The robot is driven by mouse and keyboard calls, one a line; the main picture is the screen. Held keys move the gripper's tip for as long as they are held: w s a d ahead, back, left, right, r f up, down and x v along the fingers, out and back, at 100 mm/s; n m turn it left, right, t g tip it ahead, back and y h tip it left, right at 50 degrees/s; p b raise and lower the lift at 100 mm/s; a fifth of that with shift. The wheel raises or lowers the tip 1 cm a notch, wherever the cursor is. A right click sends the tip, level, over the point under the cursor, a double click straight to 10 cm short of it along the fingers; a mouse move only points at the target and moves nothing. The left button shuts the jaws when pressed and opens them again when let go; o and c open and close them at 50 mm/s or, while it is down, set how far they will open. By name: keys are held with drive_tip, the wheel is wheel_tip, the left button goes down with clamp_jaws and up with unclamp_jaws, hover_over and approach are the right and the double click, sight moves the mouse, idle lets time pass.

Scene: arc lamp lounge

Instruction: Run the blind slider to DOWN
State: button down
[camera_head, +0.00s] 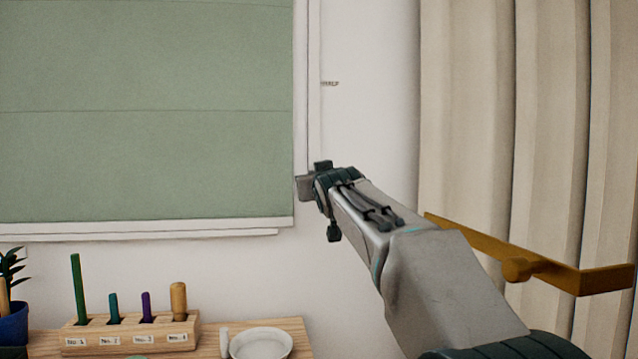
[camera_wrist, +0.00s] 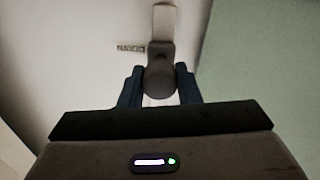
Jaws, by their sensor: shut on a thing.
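The green blind (camera_head: 150,150) hangs over the window at left in the head view, with its lower edge near the sill. It also shows at right in the wrist view (camera_wrist: 260,70). A pale slider track (camera_head: 313,90) runs down the wall beside the window. A small label (camera_head: 330,84), seemingly HALF, is on the wall beside it. My gripper (camera_head: 318,188) is at the track, well below that label. In the wrist view my gripper (camera_wrist: 160,85) is shut on a dark rounded slider knob (camera_wrist: 160,78). A small blurred label (camera_wrist: 130,47) lies close beside the knob.
A wooden rack (camera_head: 130,333) with several coloured pegs and a white dish (camera_head: 261,344) stand on a wooden surface below the window. A potted plant (camera_head: 12,320) is at far left. Beige curtains (camera_head: 490,120) and a brass-coloured bar (camera_head: 540,268) are at right.

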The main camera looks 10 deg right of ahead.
drive_tip(key=shift+w+f, duration=0.1)
drive_tip(key=shift+f, duration=0.35)
drive_tip(key=c, duration=1.1)
unclamp_jaws()
drive_tip(key=shift+o, duration=0.2)
drive_tip(key=shift+r, duration=0.15)
drive_tip(key=shift+s, duration=0.3)
drive_tip(key=s+b, duration=0.1)
drive_tip(key=s, duration=1.2)
drive_tip(key=shift+s+a, duration=0.2)
drive_tip(key=shift+a, duration=0.05)
